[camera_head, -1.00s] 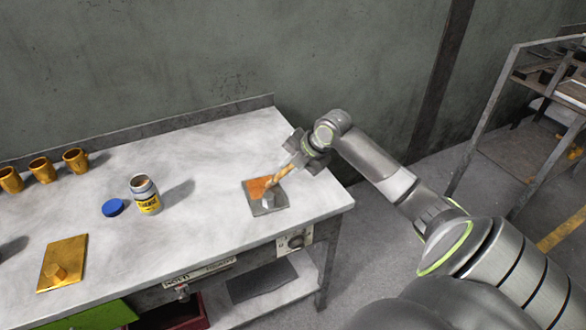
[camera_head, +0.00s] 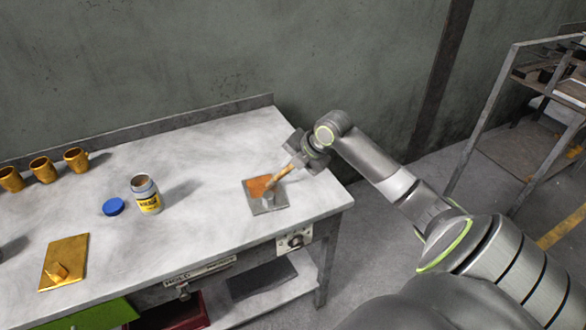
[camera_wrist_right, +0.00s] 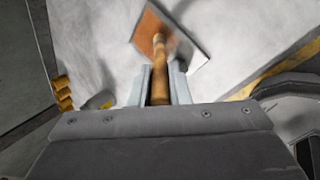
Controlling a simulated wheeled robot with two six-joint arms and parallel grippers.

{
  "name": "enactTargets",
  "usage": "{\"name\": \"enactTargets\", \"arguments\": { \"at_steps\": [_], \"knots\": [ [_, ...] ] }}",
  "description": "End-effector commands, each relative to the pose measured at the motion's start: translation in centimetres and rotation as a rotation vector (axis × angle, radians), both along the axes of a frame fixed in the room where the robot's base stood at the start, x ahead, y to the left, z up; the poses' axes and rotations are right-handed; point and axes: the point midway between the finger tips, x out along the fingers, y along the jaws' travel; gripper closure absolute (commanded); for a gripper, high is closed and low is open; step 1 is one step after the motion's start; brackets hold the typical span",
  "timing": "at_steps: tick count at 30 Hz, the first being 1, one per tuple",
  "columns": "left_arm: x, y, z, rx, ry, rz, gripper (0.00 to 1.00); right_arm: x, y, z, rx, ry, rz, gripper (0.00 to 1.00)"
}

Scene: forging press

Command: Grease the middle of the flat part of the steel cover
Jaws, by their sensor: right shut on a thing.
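The steel cover (camera_head: 276,208) is a grey square plate lying on the bench near its right front corner. Orange-brown grease (camera_head: 258,184) covers part of its far side; it also shows in the wrist view (camera_wrist_right: 146,30). My right gripper (camera_head: 300,162) is shut on the wooden handle of a brush (camera_head: 283,175), slanting down over the cover. In the wrist view the handle (camera_wrist_right: 160,75) stands between the fingers. A small grey block shows at the brush's lower end; I cannot tell whether it is brush or knob. Brush contact is unclear. My left gripper is out of view.
An open grease jar (camera_head: 146,200) stands left of the cover beside its blue lid (camera_head: 113,207). A brass plate with a knob (camera_head: 66,256) lies further left. Several brass mugs (camera_head: 42,170) stand at the back left. The bench (camera_head: 210,170) between jar and cover is clear.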

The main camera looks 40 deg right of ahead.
Motion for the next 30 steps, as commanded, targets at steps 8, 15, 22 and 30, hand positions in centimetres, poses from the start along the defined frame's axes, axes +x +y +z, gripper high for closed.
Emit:
{"name": "enactTargets", "arguments": {
  "at_steps": [8,15,22,30],
  "knots": [
    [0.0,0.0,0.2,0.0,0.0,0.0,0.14,0.0,-0.1,0.0,-0.001,0.003,0.0,1.0],
    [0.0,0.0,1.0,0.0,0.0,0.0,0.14,-1.1,0.3,0.2,0.0,0.003,0.0,1.0],
    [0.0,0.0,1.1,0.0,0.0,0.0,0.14,-1.3,0.4,0.0,0.0,0.001,-0.001,1.0],
    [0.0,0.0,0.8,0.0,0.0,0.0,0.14,-0.6,0.1,-0.1,0.0,0.001,-0.001,1.0]
  ]
}}
